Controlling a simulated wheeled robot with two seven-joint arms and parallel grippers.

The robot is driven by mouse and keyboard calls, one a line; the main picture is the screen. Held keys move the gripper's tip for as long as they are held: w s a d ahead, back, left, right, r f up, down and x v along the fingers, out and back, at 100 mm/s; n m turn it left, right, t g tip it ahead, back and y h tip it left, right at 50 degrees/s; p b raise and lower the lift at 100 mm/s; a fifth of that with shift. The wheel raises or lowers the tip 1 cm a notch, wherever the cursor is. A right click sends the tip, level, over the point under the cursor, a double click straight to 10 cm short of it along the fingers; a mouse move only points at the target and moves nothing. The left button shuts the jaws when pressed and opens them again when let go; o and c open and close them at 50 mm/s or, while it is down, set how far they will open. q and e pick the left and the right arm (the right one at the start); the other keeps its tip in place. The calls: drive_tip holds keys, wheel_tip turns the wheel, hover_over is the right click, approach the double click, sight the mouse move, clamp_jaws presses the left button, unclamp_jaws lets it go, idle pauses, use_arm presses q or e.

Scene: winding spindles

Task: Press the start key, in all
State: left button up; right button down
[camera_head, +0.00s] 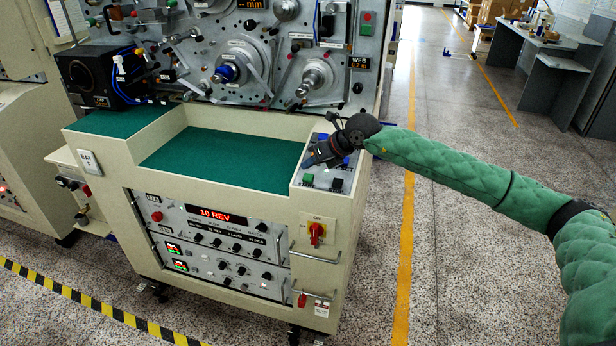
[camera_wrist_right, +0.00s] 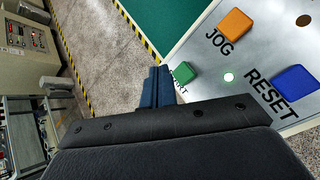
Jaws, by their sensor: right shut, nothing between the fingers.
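The green start key (camera_head: 308,178) sits at the near left corner of the sloped key panel on the machine. In the right wrist view, the start key (camera_wrist_right: 184,72) is just right of my fingertips, and its label is partly hidden by them. My right gripper (camera_head: 308,161) is shut and empty, reaching in from the right over the panel. In the right wrist view its blue-grey fingers (camera_wrist_right: 158,86) lie together beside the key. I cannot tell whether they touch the panel. My left gripper is not in view.
An orange JOG key (camera_wrist_right: 235,25) and a blue RESET key (camera_wrist_right: 296,82) are close by on the panel. A green-topped worktop (camera_head: 220,160) lies left of it. A display (camera_head: 217,215) below reads 10 REV. Spindles (camera_head: 228,72) stand behind. A red-and-yellow switch (camera_head: 317,232) is on the front.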

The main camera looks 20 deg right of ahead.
drive_tip(key=r, duration=0.2)
drive_tip(key=shift+s+a+r, duration=0.2)
drive_tip(key=shift+s+r, duration=0.1)
idle(0.6)
